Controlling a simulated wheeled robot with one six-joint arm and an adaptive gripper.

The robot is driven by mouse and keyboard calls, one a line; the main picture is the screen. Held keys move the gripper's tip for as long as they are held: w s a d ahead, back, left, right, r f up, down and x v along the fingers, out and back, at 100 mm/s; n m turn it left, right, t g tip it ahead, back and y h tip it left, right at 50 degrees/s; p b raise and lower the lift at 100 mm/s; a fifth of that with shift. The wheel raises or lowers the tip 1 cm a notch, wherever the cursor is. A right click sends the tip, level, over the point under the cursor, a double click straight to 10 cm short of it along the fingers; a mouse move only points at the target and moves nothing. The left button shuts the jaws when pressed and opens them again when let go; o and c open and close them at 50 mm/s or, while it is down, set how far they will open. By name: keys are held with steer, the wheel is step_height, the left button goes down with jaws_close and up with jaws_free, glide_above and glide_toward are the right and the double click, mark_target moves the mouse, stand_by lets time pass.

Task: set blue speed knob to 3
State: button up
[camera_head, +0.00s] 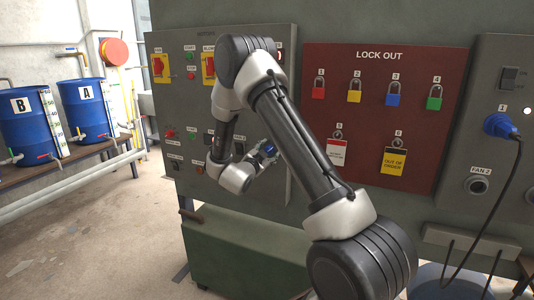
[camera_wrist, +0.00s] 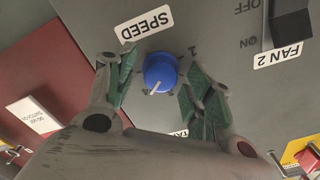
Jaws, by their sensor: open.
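The blue speed knob (camera_wrist: 160,70) sits on a grey panel below the SPEED label (camera_wrist: 144,24) in the wrist view, which is tilted. A pale pointer mark on it points to the lower left, near what looks like a 4. A 1 shows at its upper right; other digits are hidden or hard to read. My gripper (camera_wrist: 161,80) is open, with one green-padded finger on each side of the knob. Gaps show between the fingers and the knob. In the head view a small blue part (camera_head: 269,149) shows at my gripper, in front of the panel.
A FAN 2 switch (camera_wrist: 288,22) is at upper right in the wrist view. In the head view, a red lock-out board (camera_head: 330,120) with padlocks and tags stands right of my gripper. A green box (camera_head: 245,255) is below. Blue drums (camera_head: 28,125) stand at left.

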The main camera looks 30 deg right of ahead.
steer(key=c, duration=1)
steer(key=n, duration=0.9)
steer(key=shift+w+a+n, duration=0.1)
steer(key=shift+n, duration=0.2)
steer(key=o, duration=1)
